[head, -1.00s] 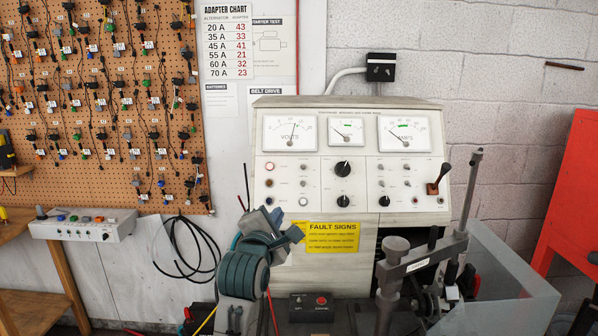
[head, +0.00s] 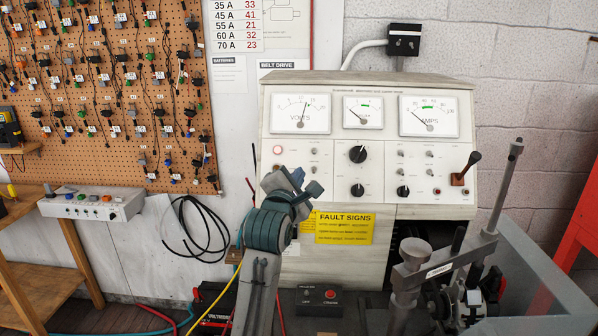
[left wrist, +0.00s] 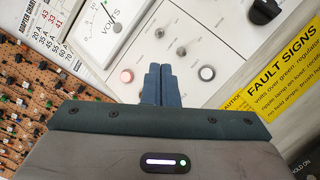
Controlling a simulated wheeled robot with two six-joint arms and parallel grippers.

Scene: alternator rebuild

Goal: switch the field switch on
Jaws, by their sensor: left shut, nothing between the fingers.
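The cream test bench panel (head: 335,165) carries gauges, knobs, lamps and several small toggles. Small toggles (head: 314,152) show in its left section, right of a lit pinkish lamp (head: 277,150). I cannot read the labels, so I cannot tell which one is the field switch or how it is set. My left gripper (head: 300,182) is in front of the panel's lower left section and hides part of it. In the left wrist view its blue fingers (left wrist: 160,86) are together and empty, between the pinkish lamp (left wrist: 127,75) and a round pale button (left wrist: 207,73). Contact is not clear. My right gripper is not in view.
A yellow fault signs plate (head: 345,228) is below the panel. A brown-handled lever (head: 466,168) and a metal clamp rig (head: 440,262) stand at the right. A small black button box (head: 319,299) sits below. A pegboard (head: 100,90) of adapters hangs at the left.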

